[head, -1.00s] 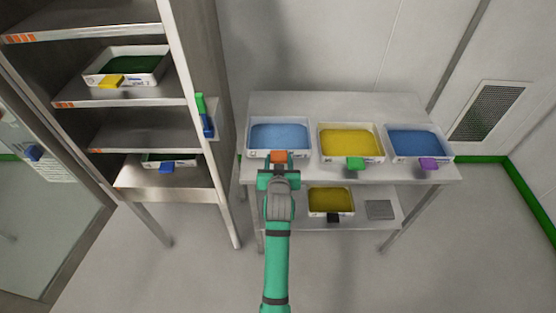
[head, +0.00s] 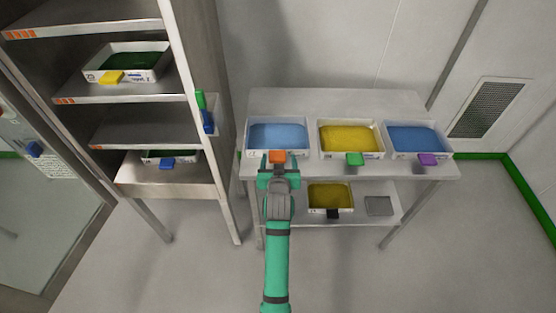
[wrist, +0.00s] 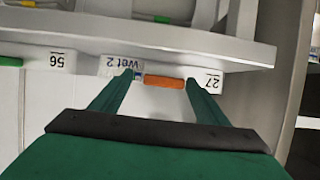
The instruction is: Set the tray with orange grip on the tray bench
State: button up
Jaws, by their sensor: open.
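The tray with the orange grip (head: 252,151) is white, holds blue material and sits at the left end of the tray bench (head: 340,103). Its orange grip (head: 278,156) sticks out at the front edge. In the wrist view the orange grip (wrist: 164,82) shows between my fingers, with labels "Wet 2" and "27" on the tray wall. My gripper (head: 277,167) is open just in front of the grip, its fingers to either side. I see no contact with the grip.
On the bench stand a yellow-filled tray with a green grip (head: 355,159) and a blue-filled tray with a purple grip (head: 428,159). A black-grip tray (head: 332,213) is on the lower shelf. A rack (head: 110,144) with trays stands left.

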jog(key=v, duration=1)
jog(key=shift+s+r, duration=0.2)
jog(key=shift+s, duration=0.1)
jog(key=shift+a, duration=0.1)
